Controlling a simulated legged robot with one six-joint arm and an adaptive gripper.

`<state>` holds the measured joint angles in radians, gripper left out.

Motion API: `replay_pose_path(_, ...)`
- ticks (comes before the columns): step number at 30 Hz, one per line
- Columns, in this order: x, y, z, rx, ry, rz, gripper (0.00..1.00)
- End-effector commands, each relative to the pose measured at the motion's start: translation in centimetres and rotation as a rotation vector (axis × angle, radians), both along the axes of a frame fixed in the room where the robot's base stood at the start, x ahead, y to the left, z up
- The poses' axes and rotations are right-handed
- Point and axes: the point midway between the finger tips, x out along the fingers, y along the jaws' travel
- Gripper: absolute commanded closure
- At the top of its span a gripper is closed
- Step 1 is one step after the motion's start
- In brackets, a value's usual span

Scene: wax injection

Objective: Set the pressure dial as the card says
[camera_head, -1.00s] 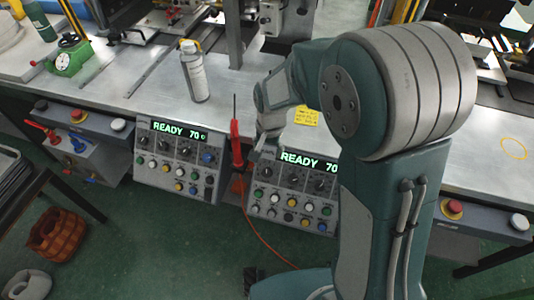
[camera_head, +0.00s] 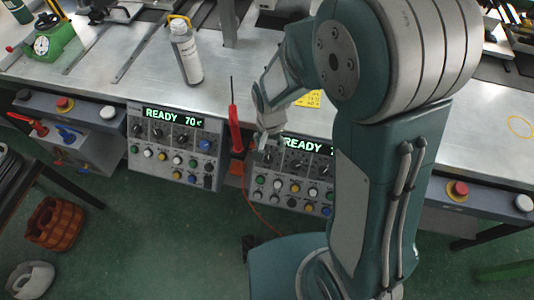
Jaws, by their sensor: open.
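Two grey control panels hang at the bench front: a left panel (camera_head: 177,148) and a right panel (camera_head: 268,186). Each has a green display, a row of black dials and coloured buttons. The left display reads READY 70; the right one is partly hidden by my arm. I cannot read which dial is for pressure. A yellow card (camera_head: 314,100) lies on the bench above the right panel, partly behind my arm, too small to read. My gripper (camera_head: 263,157) is open, pointing down at the right panel's upper left corner, close to its leftmost dial; I cannot tell if it touches.
A red tool (camera_head: 235,133) with a thin tip stands between the panels, its orange cable running to the floor. A red button (camera_head: 457,189) sits at the right front edge. My arm hides the right panel's right side.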

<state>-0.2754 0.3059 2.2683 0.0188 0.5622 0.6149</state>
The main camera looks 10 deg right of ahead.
Motion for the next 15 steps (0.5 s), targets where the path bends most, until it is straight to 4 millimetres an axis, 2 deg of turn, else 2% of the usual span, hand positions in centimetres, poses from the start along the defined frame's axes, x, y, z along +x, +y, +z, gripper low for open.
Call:
replay_pose_path(3, -0.1, 0.2, -2.4, -0.004, 0.006, 0.000, 0.23)
replay_pose_path(9, -0.1, 0.4, -5.5, -0.006, 0.004, 0.001, 0.23)
replay_pose_path(15, 0.0, 0.4, -7.2, -0.004, 0.000, 0.001, 0.23)
